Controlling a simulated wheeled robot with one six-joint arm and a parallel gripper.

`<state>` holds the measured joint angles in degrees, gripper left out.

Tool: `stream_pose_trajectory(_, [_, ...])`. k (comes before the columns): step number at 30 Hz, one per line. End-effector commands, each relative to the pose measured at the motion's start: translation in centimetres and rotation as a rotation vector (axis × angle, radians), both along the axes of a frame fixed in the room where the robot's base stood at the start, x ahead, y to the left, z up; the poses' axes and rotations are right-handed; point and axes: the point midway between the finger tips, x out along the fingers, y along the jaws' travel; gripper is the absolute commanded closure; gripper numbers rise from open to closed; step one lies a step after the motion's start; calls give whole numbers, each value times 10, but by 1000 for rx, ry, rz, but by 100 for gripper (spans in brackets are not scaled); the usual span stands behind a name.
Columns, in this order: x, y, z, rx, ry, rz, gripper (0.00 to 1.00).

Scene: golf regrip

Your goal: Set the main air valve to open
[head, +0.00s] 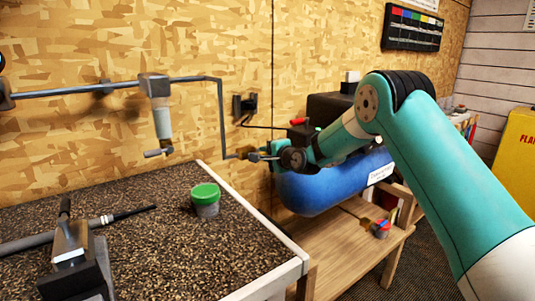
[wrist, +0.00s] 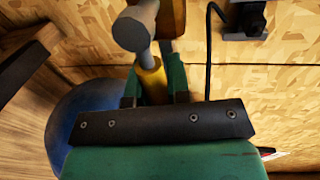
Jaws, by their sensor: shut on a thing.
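The yellow valve handle (wrist: 153,82) shows in the wrist view, next to a grey metal stem with a round end (wrist: 136,28). My gripper (wrist: 155,90) is shut on this handle, with a green finger on each side of it. In the head view my arm reaches in from the right, and its end sits by the metal air pipe (head: 223,125), just above the blue air tank (head: 322,185). The tank also shows at the left of the wrist view (wrist: 72,112).
The tank rests over a wooden bench (head: 350,240). A dark speckled worktable (head: 140,255) at left holds a green-lidded jar (head: 206,199) and a clamp (head: 75,248). The chipboard wall (head: 180,50) stands close behind.

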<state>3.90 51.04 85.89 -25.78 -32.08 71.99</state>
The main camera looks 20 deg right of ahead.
Motion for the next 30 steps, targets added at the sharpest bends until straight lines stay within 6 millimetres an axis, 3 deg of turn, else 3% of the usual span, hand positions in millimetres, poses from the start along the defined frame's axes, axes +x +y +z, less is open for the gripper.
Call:
stream_pose_trajectory(1, [0,-1,0,2,1,-3,76])
stream_pose_trajectory(3, [0,-1,0,1,1,-2,60])
stream_pose_trajectory(4, [0,-1,0,2,1,-1,57])
stream_pose_trajectory(13, [-1,0,0,0,0,0,57])
stream_pose_trajectory(17, [-11,-4,2,0,0,0,57])
stream_pose_trajectory(23, [-48,-17,9,1,1,-2,57])
stream_pose_trajectory(30, [-107,-37,21,2,1,-5,57])
